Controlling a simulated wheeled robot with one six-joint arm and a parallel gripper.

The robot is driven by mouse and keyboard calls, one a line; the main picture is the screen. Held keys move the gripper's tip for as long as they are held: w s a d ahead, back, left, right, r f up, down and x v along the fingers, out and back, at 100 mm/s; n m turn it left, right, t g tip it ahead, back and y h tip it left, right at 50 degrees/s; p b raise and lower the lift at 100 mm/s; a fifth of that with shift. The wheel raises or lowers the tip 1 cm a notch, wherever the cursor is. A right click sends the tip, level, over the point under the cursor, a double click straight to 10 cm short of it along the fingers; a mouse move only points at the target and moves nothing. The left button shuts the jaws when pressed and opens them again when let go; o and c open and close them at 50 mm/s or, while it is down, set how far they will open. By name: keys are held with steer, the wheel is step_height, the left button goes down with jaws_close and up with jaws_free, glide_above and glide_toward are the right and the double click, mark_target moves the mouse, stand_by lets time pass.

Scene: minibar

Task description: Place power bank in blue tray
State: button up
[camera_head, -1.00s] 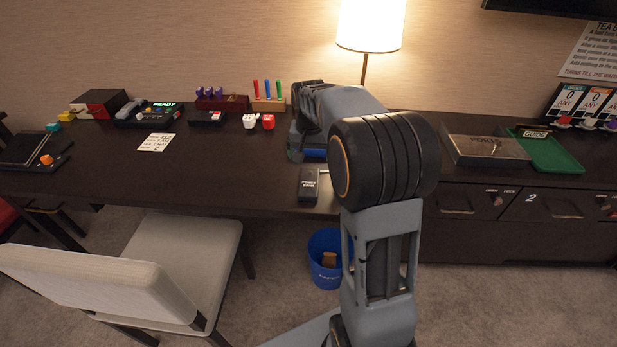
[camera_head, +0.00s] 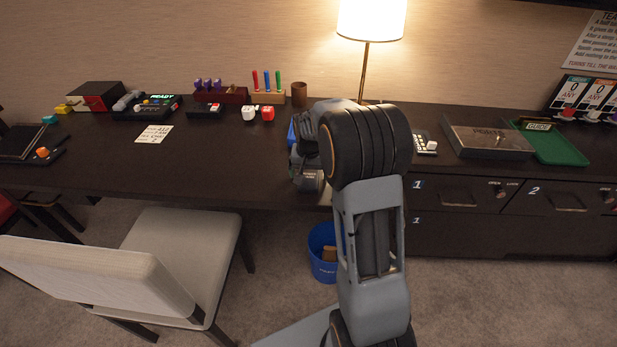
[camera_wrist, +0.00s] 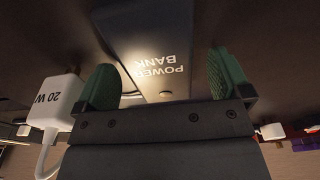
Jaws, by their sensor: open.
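The dark power bank (camera_wrist: 150,38), with "POWER BANK" lettering, lies on the desk in the wrist view. My gripper (camera_wrist: 164,82) is open, with its green fingertips to either side of the power bank's near end. I cannot tell whether they touch it. In the head view my gripper (camera_head: 308,182) is low over the desk's front edge and hides most or all of the power bank. A blue edge (camera_head: 292,133), likely the blue tray, shows just behind my gripper; my arm hides the rest.
A white 20 W charger (camera_wrist: 60,100) with a cable is beside my left fingertip in the wrist view. A blue bin (camera_head: 322,262) stands on the floor below the desk edge. A chair (camera_head: 180,250) is at front left.

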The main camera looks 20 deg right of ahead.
steer(key=shift+f, duration=0.25)
steer(key=shift+c, duration=0.2)
steer(key=shift+r, duration=0.1)
steer(key=c, duration=1.2)
steer(key=shift+c, duration=0.2)
